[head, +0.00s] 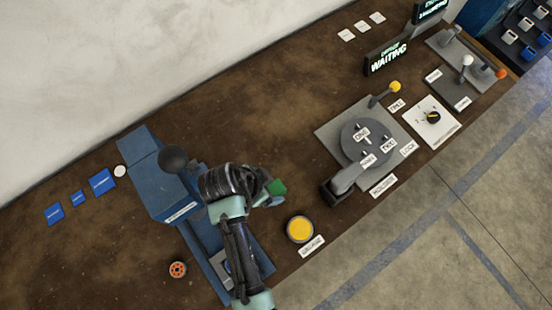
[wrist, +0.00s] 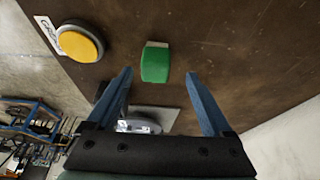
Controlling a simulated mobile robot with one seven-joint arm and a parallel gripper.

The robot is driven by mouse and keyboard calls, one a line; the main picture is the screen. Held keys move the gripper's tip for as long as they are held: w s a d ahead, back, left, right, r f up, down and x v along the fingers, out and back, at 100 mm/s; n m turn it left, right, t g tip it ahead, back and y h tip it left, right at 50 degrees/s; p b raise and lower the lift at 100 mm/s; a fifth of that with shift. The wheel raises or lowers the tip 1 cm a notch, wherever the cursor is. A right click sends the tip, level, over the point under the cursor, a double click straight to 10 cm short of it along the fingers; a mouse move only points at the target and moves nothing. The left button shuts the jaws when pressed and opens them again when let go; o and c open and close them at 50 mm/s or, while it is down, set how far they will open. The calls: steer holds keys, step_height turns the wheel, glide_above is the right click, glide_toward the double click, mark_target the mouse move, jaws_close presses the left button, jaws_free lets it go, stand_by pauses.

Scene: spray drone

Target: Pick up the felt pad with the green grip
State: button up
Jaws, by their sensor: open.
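The felt pad with the green grip (wrist: 155,64) lies on the brown bench in the wrist view. Its grip is a green block, with a pale strip of pad showing at the top edge. In the head view the green grip (head: 278,187) shows just beside the end of my arm, partly hidden by it. My gripper (wrist: 158,73) is open, its two blue fingers spread to the left and right of the green grip in the picture. Nothing is between the fingers in their grasp. I cannot tell how high the fingers are above the pad.
A yellow button (head: 300,229) sits right of my arm, with a label in front. A blue device with a dark ball knob (head: 174,159) stands left of it. A grey plate with a round dial (head: 362,140) is further right. Bare bench lies between.

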mark_target(276, 188)
steer(key=d+f, duration=0.1)
steer(key=f, duration=0.1)
steer(key=shift+w+d+f+p, duration=0.1)
steer(key=shift+d+f+p, duration=0.2)
steer(key=shift+d+f, duration=0.1)
steer(key=shift+w+f, duration=0.25)
steer(key=shift+f, duration=0.25)
jaws_close()
steer(key=shift+r, duration=0.15)
step_height(276, 188, up, 10)
steer(key=shift+f+b, duration=0.1)
steer(key=shift+b, duration=0.3)
